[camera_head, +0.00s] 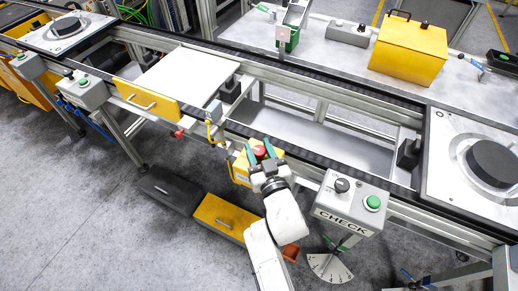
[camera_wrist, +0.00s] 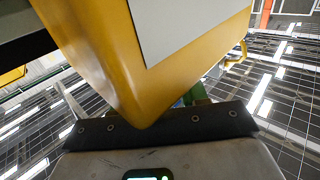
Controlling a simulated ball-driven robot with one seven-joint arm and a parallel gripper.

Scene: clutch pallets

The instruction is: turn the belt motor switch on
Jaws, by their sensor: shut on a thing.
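A small yellow box (camera_head: 239,172) with a red knob (camera_head: 259,151) on it is mounted at the front edge of the conveyor frame. My gripper (camera_head: 258,156) has its green fingers on either side of the red knob and is shut on it. In the wrist view the yellow box (camera_wrist: 150,60), with a pale panel, fills the upper middle close to the camera. There the knob is hidden, and only a bit of a green finger (camera_wrist: 196,93) shows. No label marking the belt motor switch is readable.
A grey CHECK box (camera_head: 350,204) with a black knob and a green button stands right of my arm. The dark belt (camera_head: 330,92) runs behind the yellow box. Black and yellow bins (camera_head: 222,217) lie below on the floor.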

